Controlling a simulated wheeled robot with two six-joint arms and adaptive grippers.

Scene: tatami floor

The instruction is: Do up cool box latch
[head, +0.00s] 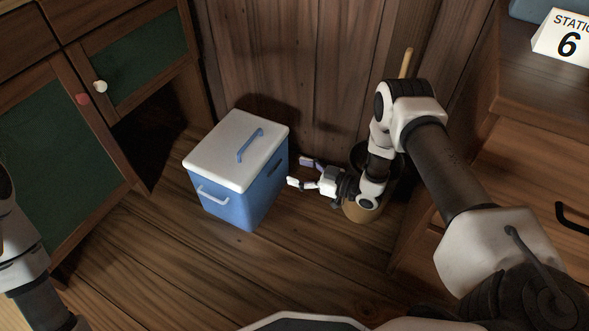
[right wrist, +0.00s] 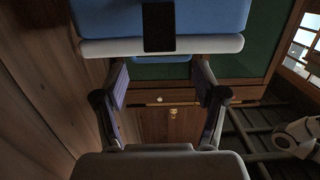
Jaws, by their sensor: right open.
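The cool box (head: 228,208) stands on the wooden floor, blue with a white lid (head: 225,157) that lies down on it. My right gripper (head: 299,172) is open and empty, close beside the box's right side. Its two fingers (right wrist: 160,75) point toward the lid rim. My left gripper is out of view.
A brown container (head: 358,211) with a wooden stick (head: 406,62) stands behind my right gripper. Cabinets with green doors (head: 50,160) are at left, and a wooden drawer unit (head: 540,150) at right. A wooden wall is behind the box. Floor in front is clear.

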